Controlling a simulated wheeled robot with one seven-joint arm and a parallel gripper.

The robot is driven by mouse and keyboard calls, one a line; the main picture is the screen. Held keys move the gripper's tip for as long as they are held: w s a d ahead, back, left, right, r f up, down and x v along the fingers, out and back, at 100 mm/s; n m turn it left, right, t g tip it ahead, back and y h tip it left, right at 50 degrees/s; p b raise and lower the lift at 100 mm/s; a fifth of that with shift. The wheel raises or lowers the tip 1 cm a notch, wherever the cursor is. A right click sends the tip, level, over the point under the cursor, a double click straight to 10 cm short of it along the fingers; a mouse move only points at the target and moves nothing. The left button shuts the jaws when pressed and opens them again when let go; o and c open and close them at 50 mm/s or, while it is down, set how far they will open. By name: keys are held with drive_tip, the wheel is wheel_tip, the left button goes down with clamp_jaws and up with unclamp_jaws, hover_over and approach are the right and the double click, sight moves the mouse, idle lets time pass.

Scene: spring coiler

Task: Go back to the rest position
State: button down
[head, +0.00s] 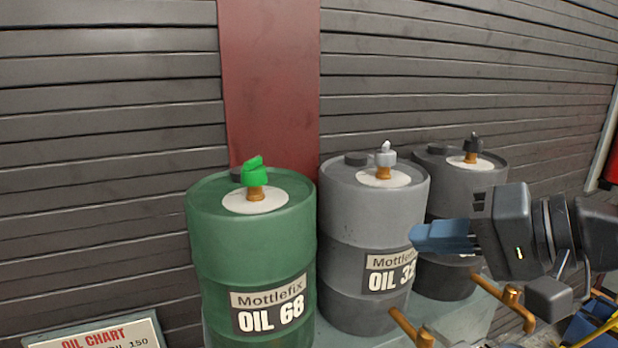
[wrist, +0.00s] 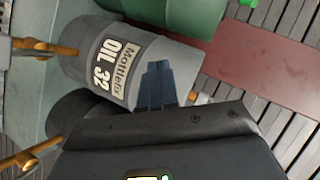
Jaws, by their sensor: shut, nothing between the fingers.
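My gripper (head: 416,238) has blue fingers, shut and empty. In the head view it points left, in front of the grey drum labelled OIL 32 (head: 345,225) and the darker drum (head: 465,185) behind it at the right. Whether it touches either drum cannot be told. In the wrist view the shut fingers (wrist: 159,68) show against the OIL 32 drum (wrist: 150,50), which appears turned on its side by the camera's angle.
A green drum labelled OIL 68 (head: 250,255) stands to the left. Brass taps (head: 410,328) stick out at the front. An oil chart sign (head: 100,335) is at bottom left. A slatted wall (head: 110,120) with a red panel (head: 270,80) stands behind.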

drive_tip(key=a+f+m+t+h, duration=0.1)
drive_tip(key=a+f+m+t, duration=0.3)
drive_tip(key=t, duration=0.4)
drive_tip(key=s+d+f+m+h, duration=0.2)
drive_tip(key=s+f+h, duration=0.6)
drive_tip(key=s+f, duration=0.65)
drive_tip(key=s+d+f+n+g, duration=0.1)
drive_tip(key=s+d+n, duration=0.2)
drive_tip(key=s, duration=0.8)
drive_tip(key=s+d+f+n+g+b, duration=0.1)
drive_tip(key=s+d+n, duration=0.2)
drive_tip(key=s+n, duration=0.4)
drive_tip(key=s, duration=0.4)
drive_tip(key=shift+s+d+f+h, duration=0.25)
drive_tip(key=shift+d+f+h, duration=0.05)
drive_tip(key=shift+d+f, duration=0.05)
